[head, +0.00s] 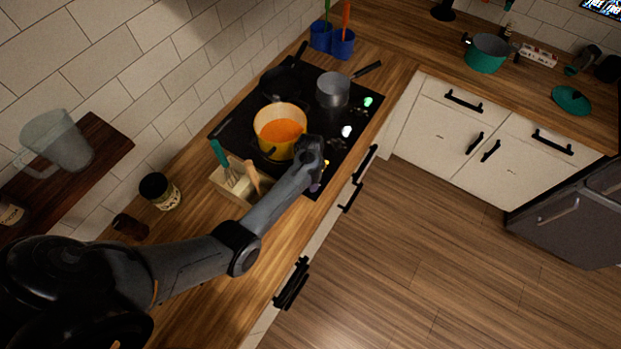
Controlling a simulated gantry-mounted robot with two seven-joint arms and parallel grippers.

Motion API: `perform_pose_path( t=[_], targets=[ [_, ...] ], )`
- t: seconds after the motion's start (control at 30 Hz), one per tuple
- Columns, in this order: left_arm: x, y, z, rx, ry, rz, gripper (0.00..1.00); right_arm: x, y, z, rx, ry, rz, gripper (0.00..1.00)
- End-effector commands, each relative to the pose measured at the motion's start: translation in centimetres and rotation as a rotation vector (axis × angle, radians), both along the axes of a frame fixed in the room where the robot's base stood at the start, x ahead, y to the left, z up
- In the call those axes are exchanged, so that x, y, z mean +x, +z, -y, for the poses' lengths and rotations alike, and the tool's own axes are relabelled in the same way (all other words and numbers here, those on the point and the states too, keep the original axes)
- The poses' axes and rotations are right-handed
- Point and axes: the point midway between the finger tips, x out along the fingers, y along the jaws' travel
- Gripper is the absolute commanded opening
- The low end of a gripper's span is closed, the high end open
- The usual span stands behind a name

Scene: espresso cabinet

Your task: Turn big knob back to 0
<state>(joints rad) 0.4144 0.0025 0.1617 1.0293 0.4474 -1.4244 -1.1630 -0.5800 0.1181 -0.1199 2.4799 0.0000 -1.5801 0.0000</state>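The black cooktop (360,112) is set into the wooden counter. Along its right edge sit small knob-like parts: a green one (368,102), a white one (346,131), a yellow one (326,163) and a purplish one (314,187). I cannot tell which is the big knob, nor read any marks. My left gripper (314,158) is over the front right part of the cooktop, close to the yellow part and partly covering that area. Whether it touches a knob, and how its fingers stand, is too small and dark to tell. My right gripper is not in view.
A yellow pot (280,118) with orange contents stands just left of my gripper. A grey saucepan (333,88) and a dark pan (280,82) stand behind. A utensil box (229,190) and a jar (160,191) lie near my arm. Open floor (430,260) is at the right.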

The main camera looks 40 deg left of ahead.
Motion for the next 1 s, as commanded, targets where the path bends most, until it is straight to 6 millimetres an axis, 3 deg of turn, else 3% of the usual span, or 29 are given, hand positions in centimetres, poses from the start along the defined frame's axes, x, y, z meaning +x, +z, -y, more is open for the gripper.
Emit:
perform_pose_path(
  t=[0.37,0.73,1.0],
  targets=[
    [-0.02,-0.52,0.07,-0.001,-0.001,-0.001,0.69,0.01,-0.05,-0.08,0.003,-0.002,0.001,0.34],
    [-0.04,-0.51,0.06,-0.001,0.0,-0.001,0.16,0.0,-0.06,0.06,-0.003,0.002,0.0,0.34],
    [-0.03,-0.43,0.06,-0.001,0.022,-0.001,0.13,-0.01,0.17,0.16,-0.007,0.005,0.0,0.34]
  ],
)
